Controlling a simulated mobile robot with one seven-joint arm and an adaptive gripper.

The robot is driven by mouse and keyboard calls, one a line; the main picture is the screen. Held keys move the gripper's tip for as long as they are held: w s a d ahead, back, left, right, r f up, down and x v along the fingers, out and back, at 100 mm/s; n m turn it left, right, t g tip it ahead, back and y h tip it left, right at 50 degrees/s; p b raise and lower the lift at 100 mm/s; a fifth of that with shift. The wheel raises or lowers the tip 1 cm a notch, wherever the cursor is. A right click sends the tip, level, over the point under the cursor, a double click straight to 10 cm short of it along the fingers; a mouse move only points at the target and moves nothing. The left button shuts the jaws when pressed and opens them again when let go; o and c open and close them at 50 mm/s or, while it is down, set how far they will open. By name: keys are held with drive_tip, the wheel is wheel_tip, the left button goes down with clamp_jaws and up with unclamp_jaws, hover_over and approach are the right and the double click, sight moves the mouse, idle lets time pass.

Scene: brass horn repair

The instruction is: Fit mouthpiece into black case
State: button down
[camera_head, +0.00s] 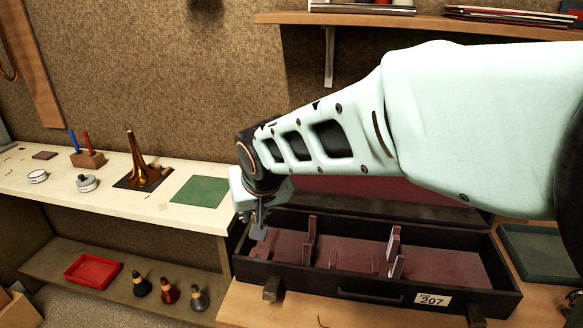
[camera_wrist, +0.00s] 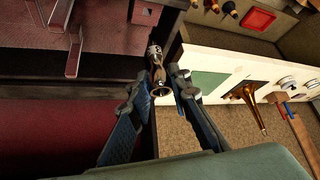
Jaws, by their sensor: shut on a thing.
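The black case (camera_head: 385,296) lies open on the bench, with a dark red lining and several upright dividers. It also shows at the upper left of the wrist view (camera_wrist: 105,92). My gripper (camera_head: 260,232) is at the case's left end, pointing down. In the wrist view my gripper (camera_wrist: 160,84) is shut on the metal mouthpiece (camera_wrist: 157,68), which sticks out beyond the fingertips near the case's end wall. In the head view the mouthpiece is hard to make out. I cannot tell how far it is above the case floor.
To the left, a white bench holds a green mat (camera_head: 200,191), a brass horn part (camera_head: 140,160) and small tins. A lower shelf holds a red tray (camera_head: 93,270) and several cone-shaped items (camera_head: 170,290). A green tray (camera_head: 540,255) lies right of the case. The raised lid stands behind.

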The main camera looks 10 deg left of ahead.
drive_tip(key=shift+a+f+b, duration=0.1)
drive_tip(key=shift+f+b, duration=2)
drive_tip(key=shift+b, duration=0.05)
drive_tip(key=shift+s+b, duration=0.1)
drive_tip(key=shift+b, duration=0.7)
drive_tip(key=shift+f+b, duration=1.2)
idle(0.3)
drive_tip(key=shift+r, duration=0.1)
drive_tip(key=shift+r+p, duration=0.8)
drive_tip(key=shift+r, duration=0.2)
idle(0.5)
drive_tip(key=shift+f+b, duration=0.7)
drive_tip(key=shift+b, duration=0.1)
idle(1.2)
